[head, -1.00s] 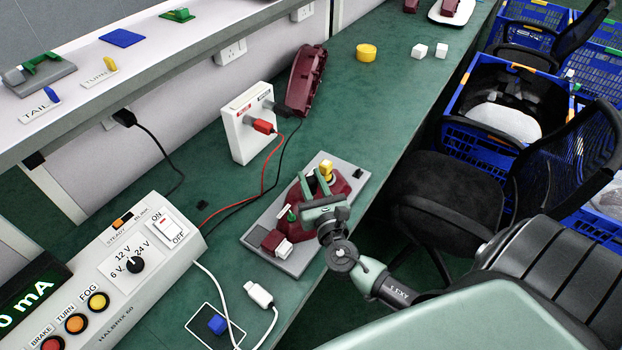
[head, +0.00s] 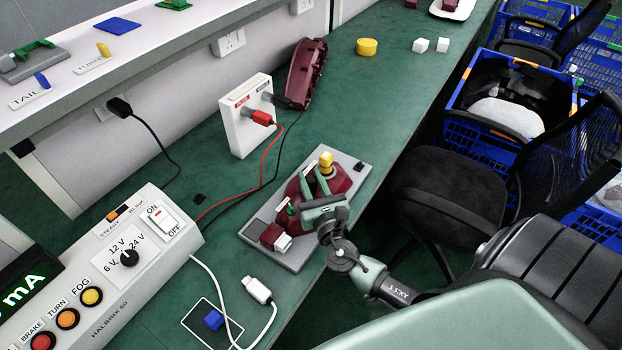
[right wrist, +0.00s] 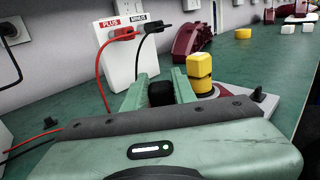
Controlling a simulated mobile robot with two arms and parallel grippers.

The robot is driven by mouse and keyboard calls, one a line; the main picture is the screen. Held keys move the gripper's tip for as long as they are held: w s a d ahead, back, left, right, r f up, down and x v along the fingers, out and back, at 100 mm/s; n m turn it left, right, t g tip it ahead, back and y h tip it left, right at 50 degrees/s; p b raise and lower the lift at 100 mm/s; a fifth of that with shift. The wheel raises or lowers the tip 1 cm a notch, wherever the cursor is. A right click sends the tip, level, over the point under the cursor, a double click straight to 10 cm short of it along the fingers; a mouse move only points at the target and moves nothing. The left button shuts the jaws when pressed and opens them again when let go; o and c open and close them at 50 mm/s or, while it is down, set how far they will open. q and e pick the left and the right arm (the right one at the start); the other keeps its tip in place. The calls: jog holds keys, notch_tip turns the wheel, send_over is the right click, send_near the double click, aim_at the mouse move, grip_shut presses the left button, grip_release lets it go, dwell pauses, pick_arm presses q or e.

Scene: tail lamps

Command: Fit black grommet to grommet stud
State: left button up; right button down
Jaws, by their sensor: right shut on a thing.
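My right gripper (head: 312,187) is over the dark red lamp housing (head: 345,179) on a grey base plate (head: 295,262). In the right wrist view it is shut on the black grommet (right wrist: 161,93), held between the green fingers. The gripper hides much of the housing and whatever is beneath the grommet. A yellow-topped post (head: 326,160) stands just beside the fingers; it also shows in the right wrist view (right wrist: 200,72). A small black peg (right wrist: 258,95) is at the plate's corner. I cannot make out the grommet stud for sure. My left gripper is out of view.
A white supply box (head: 246,125) with red and black leads stands behind the plate. A red block with a white connector (head: 276,237) sits on the plate's near end. The control box (head: 110,270) is at left. A yellow round tub (head: 367,47) is farther back.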

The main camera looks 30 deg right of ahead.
dwell(0.4)
jog(key=c, duration=1.1)
grip_release()
jog(key=shift+o, duration=0.2)
jog(key=b+v, duration=0.1)
jog(key=v, duration=0.6)
jog(key=shift+s+a+b, duration=0.15)
jog(key=shift+s+b, duration=0.15)
jog(key=shift+s, duration=0.1)
